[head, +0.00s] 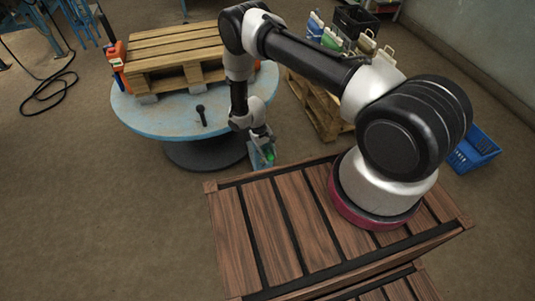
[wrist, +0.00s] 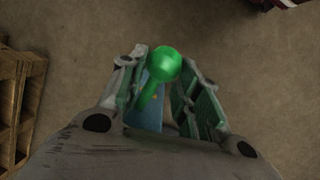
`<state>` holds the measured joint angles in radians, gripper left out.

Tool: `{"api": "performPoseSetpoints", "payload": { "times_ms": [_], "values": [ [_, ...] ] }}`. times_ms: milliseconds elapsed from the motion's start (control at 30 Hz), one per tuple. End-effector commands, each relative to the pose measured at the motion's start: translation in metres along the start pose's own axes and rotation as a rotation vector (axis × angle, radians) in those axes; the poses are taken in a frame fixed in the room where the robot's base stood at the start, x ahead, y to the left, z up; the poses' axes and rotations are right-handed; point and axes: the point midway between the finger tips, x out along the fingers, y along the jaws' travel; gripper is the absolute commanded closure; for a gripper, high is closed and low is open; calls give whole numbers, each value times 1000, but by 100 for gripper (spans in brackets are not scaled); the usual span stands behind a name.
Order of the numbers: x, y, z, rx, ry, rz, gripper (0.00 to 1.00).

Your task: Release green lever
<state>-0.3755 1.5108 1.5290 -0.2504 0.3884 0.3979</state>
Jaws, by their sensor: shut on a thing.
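The green lever (wrist: 165,64) has a round knob and a narrower shaft. In the wrist view it lies between the two fingers of my gripper (wrist: 160,82), which is shut on it. In the head view my gripper (head: 263,147) points down beside the turntable's right edge, and a small bit of the green lever (head: 269,156) shows at its tips. A blue plate-like part (wrist: 150,100) shows below the lever between the fingers. The fingers hide part of the shaft.
A round light-blue table (head: 165,122) bears a wooden pallet (head: 175,50) and a dark upright tool (head: 201,115). Another pallet (head: 318,105), several jugs (head: 331,40) and a blue crate (head: 475,147) stand to the right. Open floor (head: 90,220) lies at left.

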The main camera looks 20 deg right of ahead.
Motion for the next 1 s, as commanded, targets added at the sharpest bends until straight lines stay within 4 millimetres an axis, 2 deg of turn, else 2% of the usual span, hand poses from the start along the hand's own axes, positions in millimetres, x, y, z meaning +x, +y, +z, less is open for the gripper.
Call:
{"api": "performPoseSetpoints", "payload": {
  "times_ms": [33,67,167,467,567,667,1000],
  "values": [
    [0,4,0,1,-2,1,100],
    [0,4,0,1,-3,1,64],
    [1,4,1,1,-3,1,46],
    [1,2,1,1,-4,1,46],
    [-5,2,1,1,-3,1,46],
    [-20,2,0,2,0,0,46],
    [-93,3,0,2,-1,0,46]
  ]
}}
